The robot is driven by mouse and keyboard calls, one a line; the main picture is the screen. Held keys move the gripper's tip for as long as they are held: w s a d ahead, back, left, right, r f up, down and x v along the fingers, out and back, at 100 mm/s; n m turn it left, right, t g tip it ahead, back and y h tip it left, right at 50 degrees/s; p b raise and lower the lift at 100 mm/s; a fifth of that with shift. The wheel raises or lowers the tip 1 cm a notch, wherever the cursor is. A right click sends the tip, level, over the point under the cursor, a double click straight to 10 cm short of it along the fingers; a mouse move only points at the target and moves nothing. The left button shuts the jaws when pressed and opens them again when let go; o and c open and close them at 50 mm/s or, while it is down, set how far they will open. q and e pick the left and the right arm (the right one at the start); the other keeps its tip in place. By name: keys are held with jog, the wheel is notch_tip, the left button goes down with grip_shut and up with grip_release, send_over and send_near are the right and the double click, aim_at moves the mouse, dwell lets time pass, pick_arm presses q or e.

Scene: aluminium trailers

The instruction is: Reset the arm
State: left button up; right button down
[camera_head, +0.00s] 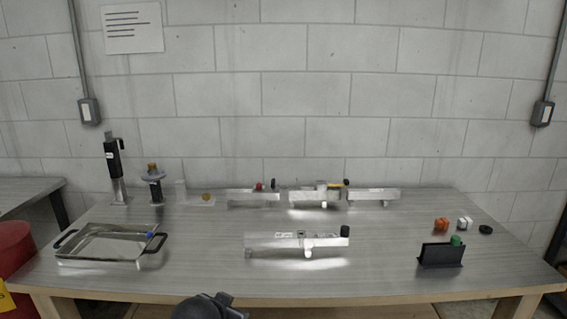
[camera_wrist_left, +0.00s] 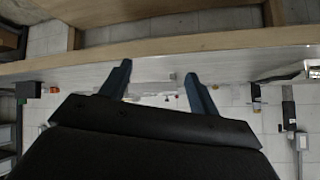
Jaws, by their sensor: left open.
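My left gripper (camera_wrist_left: 158,82) shows in the left wrist view with its two dark fingers spread apart and nothing between them. It is in front of the table's wooden edge. In the head view a dark rounded part of my own arm shows at the bottom centre; its fingers are hidden there. My right gripper is in neither view. An aluminium trailer (camera_head: 296,242) stands at the middle of the table (camera_head: 380,270). More aluminium trailers (camera_head: 372,194) stand in a row behind it.
A metal tray (camera_head: 64,259) with black handles is at the left. A black holder (camera_head: 440,255) and small orange (camera_head: 441,224), white (camera_head: 464,223) and black (camera_head: 485,229) pieces are at the right. A black upright device (camera_head: 115,165) stands back left. The table's front strip is clear.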

pick_arm(q)
jog(key=s+f+n+g, duration=0.1)
jog(key=s+f+g, duration=0.2)
jog(key=s+f, duration=0.9)
jog(key=s+f+n+g, duration=0.1)
jog(key=s+f+g, duration=0.3)
jog(key=s+f, duration=0.8)
jog(key=s, duration=0.7)
jog(key=shift+a+f+n+p, duration=0.3)
jog(key=shift+a, duration=0.1)
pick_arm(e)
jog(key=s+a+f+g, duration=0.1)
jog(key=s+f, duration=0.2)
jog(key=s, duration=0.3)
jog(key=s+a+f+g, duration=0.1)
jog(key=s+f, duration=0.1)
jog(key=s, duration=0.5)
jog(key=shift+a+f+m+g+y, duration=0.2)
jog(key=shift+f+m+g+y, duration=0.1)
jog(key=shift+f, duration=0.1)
